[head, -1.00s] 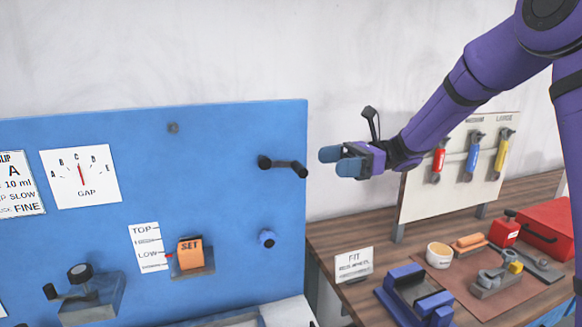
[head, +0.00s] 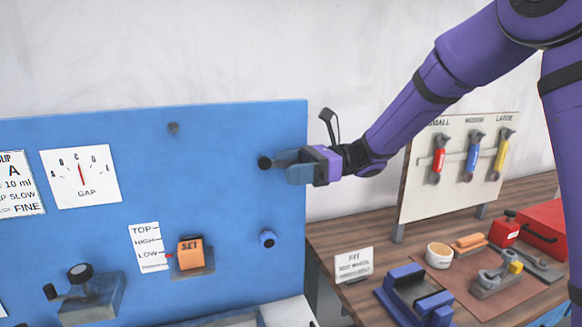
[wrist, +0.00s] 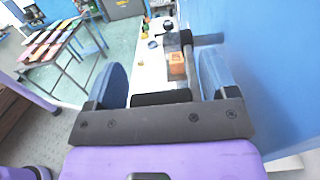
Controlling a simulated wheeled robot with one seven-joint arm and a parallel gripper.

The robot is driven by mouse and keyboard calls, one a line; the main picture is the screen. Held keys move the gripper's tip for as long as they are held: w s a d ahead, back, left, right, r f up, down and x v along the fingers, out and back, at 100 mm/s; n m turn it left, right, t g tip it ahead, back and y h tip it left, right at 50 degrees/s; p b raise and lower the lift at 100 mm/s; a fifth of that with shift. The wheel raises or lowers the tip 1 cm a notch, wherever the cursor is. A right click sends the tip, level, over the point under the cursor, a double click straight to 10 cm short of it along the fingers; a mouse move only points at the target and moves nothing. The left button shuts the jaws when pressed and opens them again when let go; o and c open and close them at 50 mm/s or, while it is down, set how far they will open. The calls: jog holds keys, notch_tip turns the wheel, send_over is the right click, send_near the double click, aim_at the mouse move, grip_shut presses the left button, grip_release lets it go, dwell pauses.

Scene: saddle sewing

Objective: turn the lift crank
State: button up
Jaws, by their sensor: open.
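The lift crank (head: 265,162) is a dark crank on the upper right of the blue panel. My gripper (head: 292,168) is at its handle end from the right, with blue fingers hiding the handle in the head view. In the wrist view my gripper (wrist: 163,78) is open, one finger on each side.
The blue panel (head: 215,130) is close beside the right finger. A blue knob (head: 267,238) sits below the crank, and an orange SET block (head: 190,252) with a level scale is lower left. The wooden bench (head: 340,235) holds tools at right.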

jog(key=shift+c, duration=0.4)
jog(key=shift+f, duration=0.1)
jog(key=c, duration=1)
jog(key=shift+c, duration=0.2)
jog(key=shift+h, duration=0.3)
